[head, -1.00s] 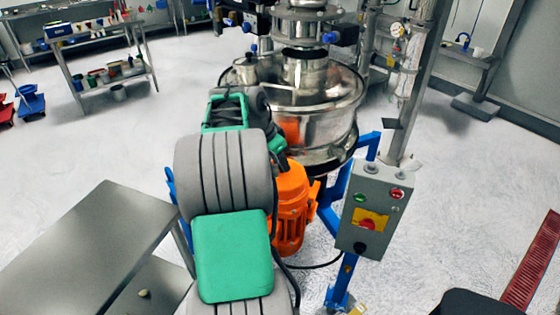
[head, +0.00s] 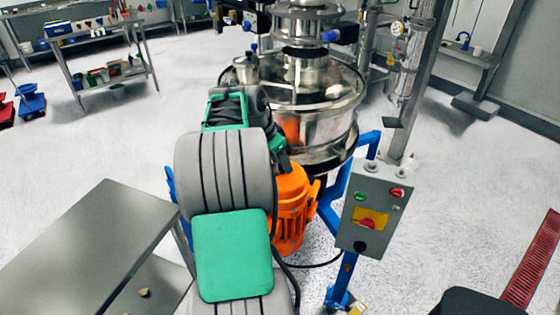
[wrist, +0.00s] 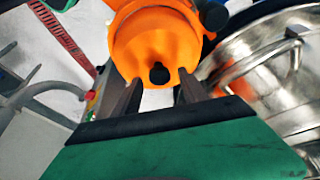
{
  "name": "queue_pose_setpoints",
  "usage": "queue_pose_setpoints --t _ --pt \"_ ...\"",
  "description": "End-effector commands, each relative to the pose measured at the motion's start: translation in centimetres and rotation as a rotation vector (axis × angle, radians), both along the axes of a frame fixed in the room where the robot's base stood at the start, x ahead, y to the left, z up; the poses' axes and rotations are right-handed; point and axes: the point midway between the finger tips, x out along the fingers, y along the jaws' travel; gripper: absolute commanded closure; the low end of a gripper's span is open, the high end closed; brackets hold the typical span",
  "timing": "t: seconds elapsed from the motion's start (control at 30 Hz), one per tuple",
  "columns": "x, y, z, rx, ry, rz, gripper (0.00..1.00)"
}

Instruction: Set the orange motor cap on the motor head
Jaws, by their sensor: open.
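The orange motor (head: 291,215) stands upright beside the steel sifter in the head view. In the wrist view, a round orange face (wrist: 155,42) with a dark spot near its lower edge fills the top middle. It looks like the orange cap at the motor's head, but I cannot make out a seam between cap and motor. My gripper (wrist: 158,78) is open, its two dark fingers apart at the near edge of the orange face. I cannot tell whether they touch it. In the head view my arm hides the fingers and part of the motor's top.
The steel sifter bowl (head: 325,125) is close to the right of the gripper in the wrist view. A grey control box (head: 370,215) on a blue frame stands right of the motor. A steel table (head: 95,245) is at the left front. Open floor lies beyond.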

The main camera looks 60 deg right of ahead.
Motion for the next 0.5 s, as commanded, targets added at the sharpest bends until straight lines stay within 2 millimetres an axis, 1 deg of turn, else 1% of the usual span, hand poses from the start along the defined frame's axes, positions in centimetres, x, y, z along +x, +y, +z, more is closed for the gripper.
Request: queue_pose_setpoints --t 0.03,0.07,0.17,0.2,0.27,0.3,0.4,0.5 --pt "0.1 0.0 1.4 -0.003 -0.002 0.001 0.49" --pt "0.3 0.2 1.6 -0.004 -0.002 0.002 0.49" --pt "0.8 1.2 4.0 -0.005 -0.003 0.003 0.49" --pt "1.0 1.5 5.1 -0.005 -0.002 0.003 0.49" --pt "1.3 2.1 6.6 -0.004 -0.003 0.002 0.49" --pt "1.5 2.5 7.7 -0.004 -0.001 0.001 0.49" --pt "1.8 3.3 9.8 -0.003 -0.001 0.002 0.49" --pt "2.0 3.7 11.1 -0.002 0.0 0.0 0.49"
